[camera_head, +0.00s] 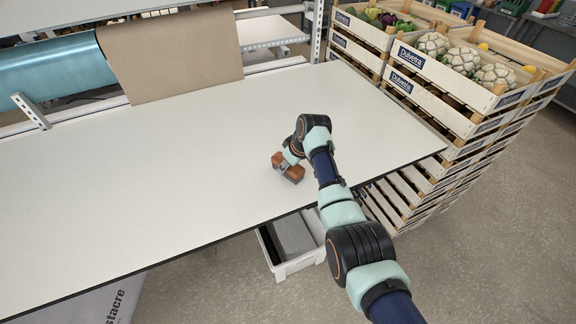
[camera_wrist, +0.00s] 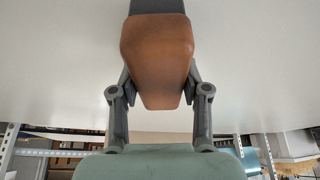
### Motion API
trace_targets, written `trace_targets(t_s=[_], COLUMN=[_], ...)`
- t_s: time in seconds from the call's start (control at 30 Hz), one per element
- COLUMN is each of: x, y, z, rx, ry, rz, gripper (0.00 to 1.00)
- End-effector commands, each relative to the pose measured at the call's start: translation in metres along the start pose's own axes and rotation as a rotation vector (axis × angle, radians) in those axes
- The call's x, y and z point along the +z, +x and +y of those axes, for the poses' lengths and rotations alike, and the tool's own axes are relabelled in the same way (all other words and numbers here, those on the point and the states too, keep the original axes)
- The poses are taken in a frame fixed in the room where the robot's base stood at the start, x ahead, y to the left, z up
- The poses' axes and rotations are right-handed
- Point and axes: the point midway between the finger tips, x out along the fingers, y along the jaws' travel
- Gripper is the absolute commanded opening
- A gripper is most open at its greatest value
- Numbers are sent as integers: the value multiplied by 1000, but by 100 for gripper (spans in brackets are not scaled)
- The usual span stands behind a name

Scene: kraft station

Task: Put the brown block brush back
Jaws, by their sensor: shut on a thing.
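The brown block brush (camera_head: 289,167) is at my gripper, over the right part of the white table (camera_head: 130,190). In the wrist view the brush (camera_wrist: 157,60) shows as a brown block with a dark grey part at its top edge. My gripper (camera_wrist: 160,92) is shut on it, with one finger on each side. In the head view my gripper (camera_head: 284,163) is small and partly hidden by the brush and wrist. I cannot tell whether the brush touches the tabletop.
Stacked wooden crates with cauliflowers (camera_head: 462,58) stand against the table's right end. A brown paper sheet (camera_head: 170,55) and a teal roll (camera_head: 55,65) are at the back edge. A white bin (camera_head: 290,268) with grey contents sits below the front edge. The tabletop is otherwise clear.

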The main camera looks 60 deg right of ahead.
Motion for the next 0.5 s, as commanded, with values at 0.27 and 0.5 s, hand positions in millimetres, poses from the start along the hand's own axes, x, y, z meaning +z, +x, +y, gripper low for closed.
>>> trace_targets(t_s=[0.27,0.5], x=[1,1], y=[2,2], z=[0,0], rx=[0,0], ry=[0,0], rz=[0,0], gripper=[55,71])
